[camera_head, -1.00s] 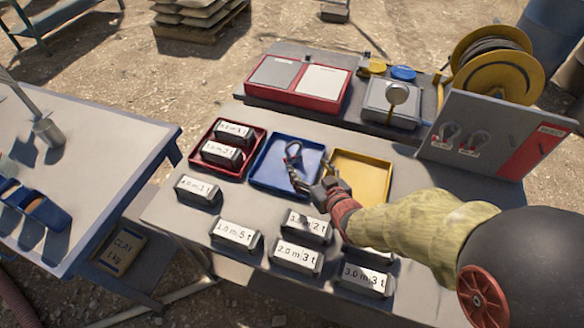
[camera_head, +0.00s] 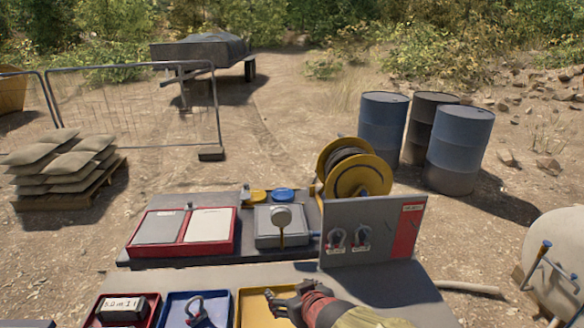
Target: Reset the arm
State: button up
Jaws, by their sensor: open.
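My gripper (camera_head: 274,301) is at the bottom centre of the head view, over the yellow tray (camera_head: 246,296). Its jaws are open, and I see nothing held between them. My forearm in a tan sleeve runs off the bottom edge and hides part of the yellow tray.
Left of my gripper, a grey shackle (camera_head: 199,311) is in the blue tray (camera_head: 172,297). A labelled block (camera_head: 122,309) is in the red tray (camera_head: 98,301). Behind stand a red-framed box (camera_head: 180,230), an upright panel with hanging shackles (camera_head: 385,232) and a yellow hose reel (camera_head: 335,170).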

jog(key=s+d+r+m+g+h, duration=0.1)
jog(key=s+d+r+m+h, duration=0.1)
jog(key=s+d+r, duration=0.3)
jog(key=s+d+r+m+h, duration=0.1)
jog(key=s+d, duration=0.2)
jog(key=d, duration=0.5)
jog(key=s+d+r+m+g, duration=0.1)
jog(key=s+d, duration=0.2)
jog(key=s, duration=0.4)
jog(key=s+d+r+m+g+h, duration=0.1)
jog(key=s+d+g, duration=0.1)
jog(key=s, duration=0.5)
jog(key=shift+s+d+m, duration=0.3)
jog(key=shift+d, duration=0.5)
